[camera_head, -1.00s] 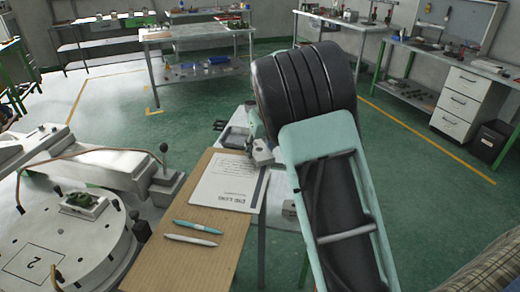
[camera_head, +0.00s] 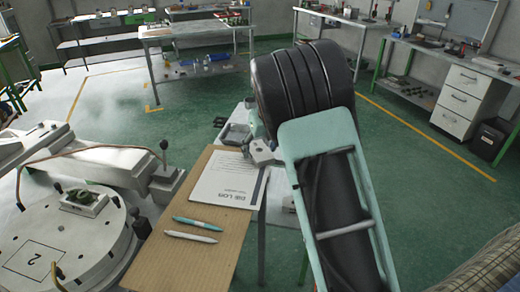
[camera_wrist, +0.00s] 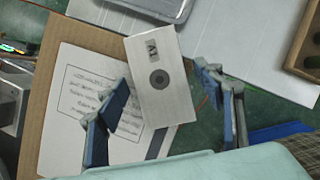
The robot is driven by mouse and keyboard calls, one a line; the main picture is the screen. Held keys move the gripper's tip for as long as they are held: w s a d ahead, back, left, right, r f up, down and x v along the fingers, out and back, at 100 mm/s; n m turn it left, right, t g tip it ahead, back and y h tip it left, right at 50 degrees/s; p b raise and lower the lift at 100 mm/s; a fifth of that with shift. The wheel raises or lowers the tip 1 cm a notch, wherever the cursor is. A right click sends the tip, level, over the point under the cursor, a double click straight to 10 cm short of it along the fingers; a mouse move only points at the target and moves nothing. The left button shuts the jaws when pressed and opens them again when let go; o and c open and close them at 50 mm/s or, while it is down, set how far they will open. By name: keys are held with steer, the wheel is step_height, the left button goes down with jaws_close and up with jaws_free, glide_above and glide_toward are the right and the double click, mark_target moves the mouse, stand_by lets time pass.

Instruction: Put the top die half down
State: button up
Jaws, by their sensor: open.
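A silver rectangular die half (camera_wrist: 172,108) with a dark round hole in its middle and a small mark near one end shows in the wrist view. My gripper (camera_wrist: 160,94) is open, with one blue-padded finger on each side of the block's lower part. Gaps show between the pads and the block. The block overlaps the printed sheet (camera_wrist: 75,125) in this view; I cannot tell whether it rests on it or on something else. In the head view my gripper (camera_head: 262,152) is mostly hidden behind my wrist, and the block is not clear.
A brown board (camera_head: 190,262) bears the sheet and two pens (camera_head: 192,237). A round metal turntable (camera_head: 50,225) with a small clamp block (camera_head: 83,201) stands at the left. A wooden tray (camera_wrist: 298,62) is at the wrist view's right. Green floor is open behind.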

steer(key=v, duration=1.2)
steer(key=shift+w+p, duration=0.2)
steer(key=shift+p, duration=0.1)
steer(key=shift+o, duration=0.4)
steer(key=shift+s+r, duration=0.15)
steer(key=shift+r, duration=0.2)
steer(key=w+d+f+n+t+h+b, duration=0.25)
steer(key=d+f+n+t+b, duration=0.65)
steer(key=n, duration=0.9)
steer(key=s+a+f+n+t+y+b, duration=0.25)
steer(key=s+a+n+y+b, duration=0.5)
steer(key=n, duration=1.05)
steer(key=shift+g, duration=0.35)
steer(key=x, duration=0.9)
steer(key=shift+w+d+f, duration=0.15)
steer(key=shift+d+f, duration=0.15)
steer(key=shift+d, duration=0.05)
